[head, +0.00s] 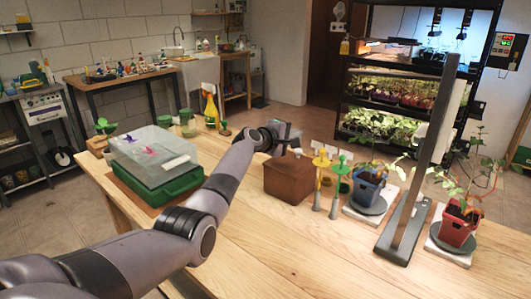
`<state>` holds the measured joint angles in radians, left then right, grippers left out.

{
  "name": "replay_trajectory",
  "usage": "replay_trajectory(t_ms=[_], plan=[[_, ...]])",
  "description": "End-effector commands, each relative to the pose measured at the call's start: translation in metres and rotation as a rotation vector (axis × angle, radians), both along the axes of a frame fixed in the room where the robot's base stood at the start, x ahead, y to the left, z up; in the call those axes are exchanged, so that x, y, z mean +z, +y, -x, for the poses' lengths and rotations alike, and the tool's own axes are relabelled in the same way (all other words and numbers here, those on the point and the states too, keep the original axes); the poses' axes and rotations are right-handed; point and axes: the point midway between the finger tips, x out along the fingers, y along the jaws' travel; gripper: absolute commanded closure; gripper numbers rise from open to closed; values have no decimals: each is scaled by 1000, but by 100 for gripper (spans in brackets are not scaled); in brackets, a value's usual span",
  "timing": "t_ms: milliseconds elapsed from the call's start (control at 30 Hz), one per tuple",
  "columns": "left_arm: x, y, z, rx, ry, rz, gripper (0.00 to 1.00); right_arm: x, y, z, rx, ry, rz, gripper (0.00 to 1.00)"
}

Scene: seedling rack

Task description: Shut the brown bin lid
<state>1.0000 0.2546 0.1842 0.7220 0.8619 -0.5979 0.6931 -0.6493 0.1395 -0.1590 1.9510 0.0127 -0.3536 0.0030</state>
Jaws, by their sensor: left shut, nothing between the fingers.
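The brown bin (287,184) stands on the wooden table, right of the middle of the head view. Its brown lid (290,163) lies over the top and looks down or nearly down; I cannot tell whether a small gap is left. My left gripper (293,148) is at the far upper edge of the bin, just above the lid, with its fingers shut and empty. I cannot tell whether it touches the lid. The wrist hides part of the area behind the bin. My right gripper is out of view.
A green tray with a clear cover (158,160) stands left of my arm. Yellow and green stake-like tools (320,163), a blue pot (367,188), a dark upright post (420,170) and a red pot (457,225) stand to the right. The table front is clear.

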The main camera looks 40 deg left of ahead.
Motion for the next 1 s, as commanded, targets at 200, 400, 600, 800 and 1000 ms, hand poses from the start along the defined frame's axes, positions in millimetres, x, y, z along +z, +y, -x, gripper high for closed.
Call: replay_trajectory(t_ms=[200,400,600,800,1000], plan=[[-16,-1,-8,-1,-1,1,100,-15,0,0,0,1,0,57],[-22,-1,-12,0,57,-6,100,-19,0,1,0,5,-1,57],[-27,-1,-14,0,111,-9,100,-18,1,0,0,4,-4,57],[-29,-1,-15,0,133,-11,100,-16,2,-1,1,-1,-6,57],[-30,-1,-15,0,137,-12,100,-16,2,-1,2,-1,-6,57]])
